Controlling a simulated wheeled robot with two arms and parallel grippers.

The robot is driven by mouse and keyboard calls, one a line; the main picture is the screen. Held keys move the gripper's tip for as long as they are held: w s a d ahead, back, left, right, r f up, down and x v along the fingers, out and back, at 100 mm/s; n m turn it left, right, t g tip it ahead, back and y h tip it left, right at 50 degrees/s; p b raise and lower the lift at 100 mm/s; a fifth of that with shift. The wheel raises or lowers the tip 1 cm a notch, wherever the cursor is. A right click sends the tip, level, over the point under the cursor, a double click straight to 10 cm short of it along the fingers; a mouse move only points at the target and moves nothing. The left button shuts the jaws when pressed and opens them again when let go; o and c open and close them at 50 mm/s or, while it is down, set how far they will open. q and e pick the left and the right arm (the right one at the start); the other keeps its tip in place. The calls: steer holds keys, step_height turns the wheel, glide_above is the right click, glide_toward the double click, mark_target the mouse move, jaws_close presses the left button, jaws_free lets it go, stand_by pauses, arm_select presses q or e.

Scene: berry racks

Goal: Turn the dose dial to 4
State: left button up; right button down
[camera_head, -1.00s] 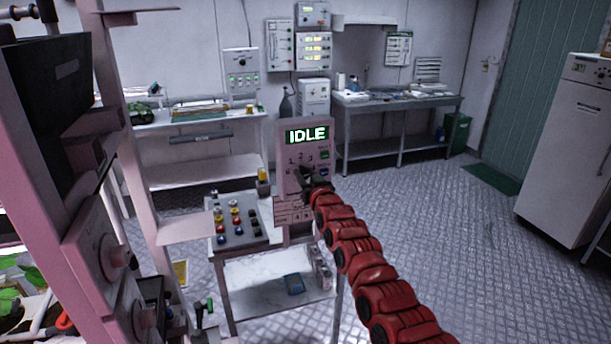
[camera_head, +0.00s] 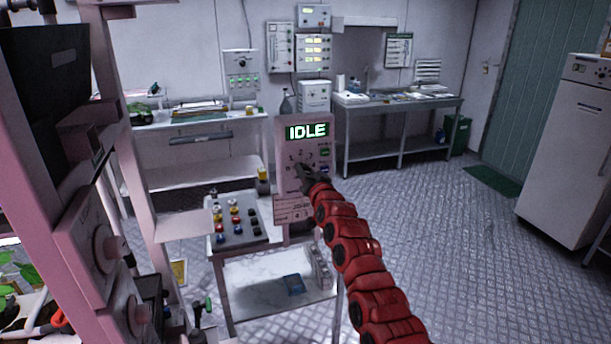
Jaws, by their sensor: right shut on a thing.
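Small numbers are printed in an arc below the display, around the dose dial. My right gripper (camera_head: 301,172) is at the dial, at the end of my red arm that comes in from the lower right. It is shut on the dial, which it mostly hides, so I cannot read where the dial points. Small green and blue buttons (camera_head: 325,153) sit right of the numbers. My left gripper is not in view.
A small cart (camera_head: 262,242) with coloured knobs stands below the panel. A pink rack frame (camera_head: 150,200) fills the left side. Benches (camera_head: 400,103) line the back wall, and a white cabinet (camera_head: 570,150) stands at right. The floor between is open.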

steer(key=m, duration=0.1)
steer(key=m+p, duration=0.1)
steer(key=m, duration=0.1)
steer(key=shift+r+m+p, duration=0.2)
steer(key=shift+m+p, duration=0.1)
steer(key=m+p, duration=0.3)
steer(key=m, duration=0.2)
steer(key=shift+m, duration=0.3)
steer(key=m+p, duration=0.1)
steer(key=m, duration=0.2)
steer(key=shift+f+m+p, duration=0.1)
steer(key=shift+m+p, duration=0.2)
steer(key=shift+p, duration=0.05)
steer(key=m, duration=0.3)
steer(key=shift+m+p, duration=0.3)
steer(key=shift+p, duration=0.05)
steer(key=m, duration=0.4)
steer(key=shift+m, duration=0.3)
steer(key=m, duration=0.4)
steer(key=shift+d, duration=0.1)
steer(key=m, duration=0.5)
steer(key=shift+f+m, duration=0.15)
steer(key=shift+m, duration=0.25)
steer(key=m, duration=0.4)
steer(key=shift+m, duration=0.4)
